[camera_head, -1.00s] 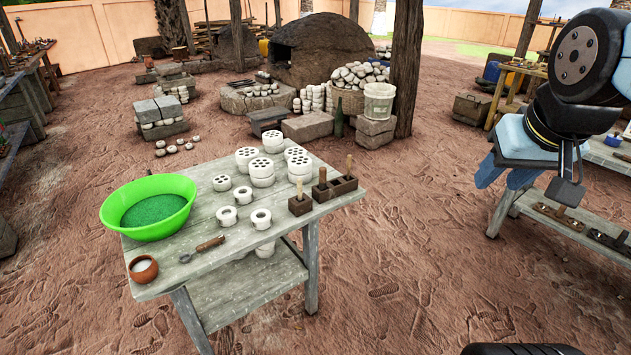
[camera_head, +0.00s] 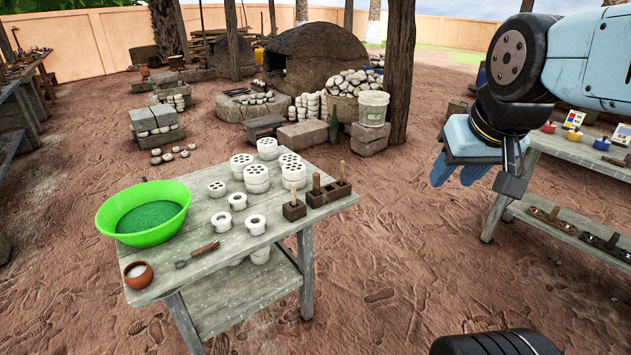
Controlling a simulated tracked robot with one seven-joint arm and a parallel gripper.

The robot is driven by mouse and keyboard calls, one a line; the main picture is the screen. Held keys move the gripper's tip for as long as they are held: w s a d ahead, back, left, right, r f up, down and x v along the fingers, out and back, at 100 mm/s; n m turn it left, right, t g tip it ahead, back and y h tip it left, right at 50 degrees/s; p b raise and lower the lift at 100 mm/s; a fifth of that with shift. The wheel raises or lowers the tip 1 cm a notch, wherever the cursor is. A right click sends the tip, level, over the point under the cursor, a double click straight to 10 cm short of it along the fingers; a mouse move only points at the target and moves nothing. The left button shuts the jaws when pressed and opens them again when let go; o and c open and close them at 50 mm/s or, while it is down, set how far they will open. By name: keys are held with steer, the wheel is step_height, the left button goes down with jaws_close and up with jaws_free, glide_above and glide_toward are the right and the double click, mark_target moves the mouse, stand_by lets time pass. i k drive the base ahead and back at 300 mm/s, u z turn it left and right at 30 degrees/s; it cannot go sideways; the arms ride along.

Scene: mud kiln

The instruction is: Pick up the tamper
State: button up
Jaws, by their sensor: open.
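On the grey wooden table (camera_head: 160,292), dark brown blocks with upright pale wooden handles stand near the right edge. One single block (camera_head: 294,211) has one handle (camera_head: 294,193). A longer double block (camera_head: 330,194) behind it has two handles, one left (camera_head: 316,183) and one right (camera_head: 342,171). I cannot tell which of these is the tamper. My gripper (camera_head: 455,180), with blue fingers, hangs in the air to the right of the table, apart from the blocks, open and empty. Its fingers point downward.
A green basin (camera_head: 145,236), a small brown bowl (camera_head: 138,275), a wooden-handled tool (camera_head: 198,253) and several white perforated pieces (camera_head: 257,178) share the table. Another table (camera_head: 560,150) stands at right. Bare ground (camera_head: 410,260) lies between the tables.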

mark_target(317, 175)
steer(key=i, duration=0.95)
